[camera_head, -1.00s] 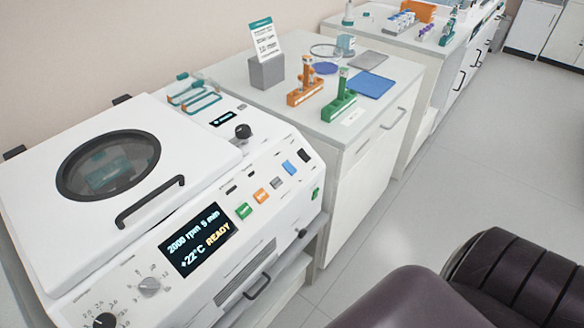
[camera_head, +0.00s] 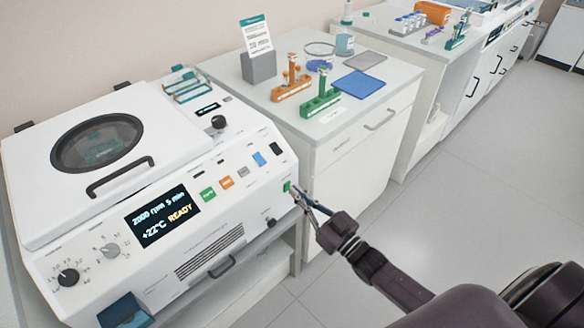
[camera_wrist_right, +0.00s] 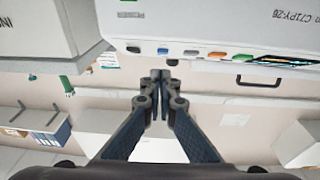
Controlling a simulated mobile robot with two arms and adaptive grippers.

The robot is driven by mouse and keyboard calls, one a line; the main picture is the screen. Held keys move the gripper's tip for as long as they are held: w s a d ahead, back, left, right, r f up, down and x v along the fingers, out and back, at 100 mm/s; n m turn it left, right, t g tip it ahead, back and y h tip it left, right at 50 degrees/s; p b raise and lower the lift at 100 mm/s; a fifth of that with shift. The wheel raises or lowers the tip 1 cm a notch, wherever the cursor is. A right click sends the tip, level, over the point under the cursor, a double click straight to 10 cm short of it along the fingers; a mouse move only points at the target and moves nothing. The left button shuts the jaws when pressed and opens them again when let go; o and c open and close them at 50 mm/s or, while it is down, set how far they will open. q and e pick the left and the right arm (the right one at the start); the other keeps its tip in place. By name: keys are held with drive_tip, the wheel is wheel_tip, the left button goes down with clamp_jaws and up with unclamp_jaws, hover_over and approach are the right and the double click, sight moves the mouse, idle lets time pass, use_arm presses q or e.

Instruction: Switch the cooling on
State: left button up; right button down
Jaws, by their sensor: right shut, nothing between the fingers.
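The white centrifuge (camera_head: 75,205) stands at the left of the head view, its lid shut. Its display (camera_head: 162,215) reads 2000 rpm 5 min, +22°C and READY. Its sloped front carries a green button (camera_head: 207,194), an orange button (camera_head: 227,183), a grey button (camera_head: 243,171), a blue switch (camera_head: 259,159) and a black switch (camera_head: 275,148). My left gripper is out of view.
Right of the centrifuge, a counter (camera_head: 300,136) carries an orange rack (camera_head: 291,85), a green rack (camera_head: 320,100), a blue mat (camera_head: 360,84) and a sign (camera_head: 256,35). A blue container (camera_head: 125,312) shows at the bottom left. The floor at right is open.

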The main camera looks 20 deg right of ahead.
sight(260, 159)
drive_tip(key=shift+t+y, duration=0.3)
drive_tip(key=shift+y, duration=0.2)
drive_tip(key=shift+f+b+x, duration=0.15)
drive_tip(key=shift+b+x, duration=1.45)
drive_tip(key=shift+x, duration=1.3)
drive_tip(key=shift+f+b+x, duration=0.15)
drive_tip(key=shift+b+x, duration=1.45)
drive_tip(key=shift+x, duration=1.25)
drive_tip(key=shift+a, duration=0.1)
